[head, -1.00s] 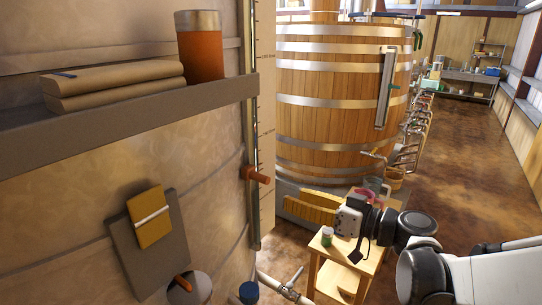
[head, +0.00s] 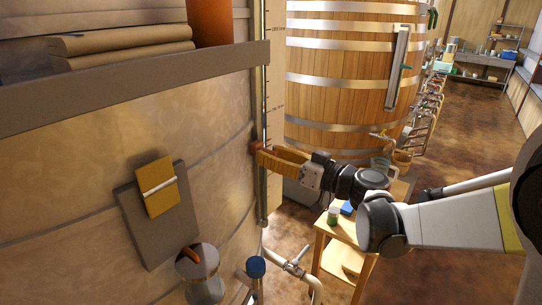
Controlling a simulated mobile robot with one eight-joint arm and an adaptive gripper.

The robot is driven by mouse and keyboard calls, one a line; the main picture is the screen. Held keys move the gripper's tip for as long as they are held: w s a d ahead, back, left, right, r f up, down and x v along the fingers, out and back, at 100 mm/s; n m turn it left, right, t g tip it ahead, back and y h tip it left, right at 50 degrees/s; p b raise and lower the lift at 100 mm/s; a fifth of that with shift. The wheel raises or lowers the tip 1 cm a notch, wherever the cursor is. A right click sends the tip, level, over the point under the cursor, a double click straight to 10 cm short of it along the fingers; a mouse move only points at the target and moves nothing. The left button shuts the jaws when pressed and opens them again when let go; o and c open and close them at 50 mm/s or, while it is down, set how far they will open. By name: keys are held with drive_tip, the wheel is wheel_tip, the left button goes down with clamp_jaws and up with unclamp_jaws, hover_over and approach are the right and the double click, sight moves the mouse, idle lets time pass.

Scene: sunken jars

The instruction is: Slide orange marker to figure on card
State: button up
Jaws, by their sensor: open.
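The orange-brown marker (head: 257,147) sits on the upright gauge tube at the edge of the large pale tank. Only a small part of it shows in the head view. My gripper (head: 264,154), with yellow-orange fingers, reaches in from the right, its tips at or right beside the marker. It is open; I cannot tell whether the marker lies between the fingers or whether they touch it. The yellow card (head: 157,187) with a white band hangs on a grey board on the tank wall, left of the gauge. No figure on it is readable. A scale strip (head: 274,90) with small markings runs beside the tube.
A grey shelf (head: 130,92) with folded cloths and an orange container juts out above the card. A small wooden table (head: 345,236) with a green-labelled jar stands below my arm. Pipes and a blue-capped valve (head: 256,266) are low at the tank. A wooden vat stands behind.

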clamp_jaws()
wheel_tip(320, 180, down, 12)
drive_tip(key=b, duration=0.8)
drive_tip(key=shift+b, duration=0.35)
unclamp_jaws()
